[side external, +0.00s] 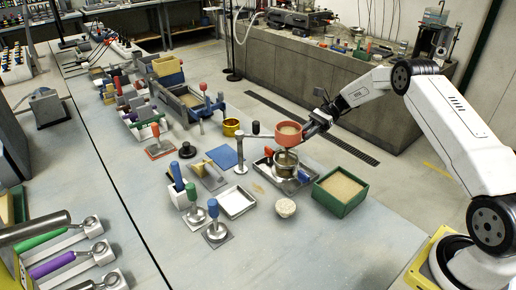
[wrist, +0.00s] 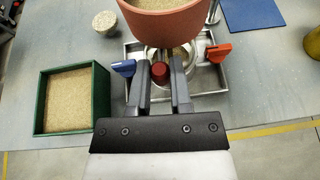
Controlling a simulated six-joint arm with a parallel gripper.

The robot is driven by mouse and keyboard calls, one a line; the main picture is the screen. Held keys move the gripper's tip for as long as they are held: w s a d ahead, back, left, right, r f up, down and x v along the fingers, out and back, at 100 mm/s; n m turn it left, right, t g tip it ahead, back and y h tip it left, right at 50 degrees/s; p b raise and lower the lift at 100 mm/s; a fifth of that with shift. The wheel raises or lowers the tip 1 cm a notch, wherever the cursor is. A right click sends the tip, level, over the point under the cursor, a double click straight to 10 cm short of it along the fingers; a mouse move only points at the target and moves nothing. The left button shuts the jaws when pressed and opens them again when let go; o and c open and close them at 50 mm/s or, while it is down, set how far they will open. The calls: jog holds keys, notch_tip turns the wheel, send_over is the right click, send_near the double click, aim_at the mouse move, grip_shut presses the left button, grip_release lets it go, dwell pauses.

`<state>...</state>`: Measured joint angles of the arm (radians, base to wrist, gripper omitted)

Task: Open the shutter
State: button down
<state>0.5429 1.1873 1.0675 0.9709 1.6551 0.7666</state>
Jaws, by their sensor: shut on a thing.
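A red-orange hopper (side external: 291,147) filled with sand stands above a round metal vessel (side external: 286,168) in a metal tray; the hopper's lower part also shows at the top of the wrist view (wrist: 165,22). A dark red knob (wrist: 160,72), apparently the shutter's handle, sticks out below the hopper toward me. My gripper (wrist: 161,70) is shut on this knob, one finger on each side. In the side view my gripper (side external: 306,133) reaches the hopper from the right. The shutter plate itself is hidden, so its position cannot be told.
A blue lever (wrist: 123,68) and an orange-red lever (wrist: 218,52) flank the vessel, close to my fingers. A green sand box (side external: 341,190) stands beside the tray (side external: 262,169). The bench at the front right is clear.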

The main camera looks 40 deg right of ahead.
jog(key=c, duration=0.5)
grip_release()
jog(key=shift+c, duration=0.2)
jog(key=shift+d, duration=0.1)
jog(key=v, duration=0.7)
jog(key=shift+d+r, duration=0.2)
jog(key=shift+d, duration=0.05)
jog(key=shift+w+a, duration=0.1)
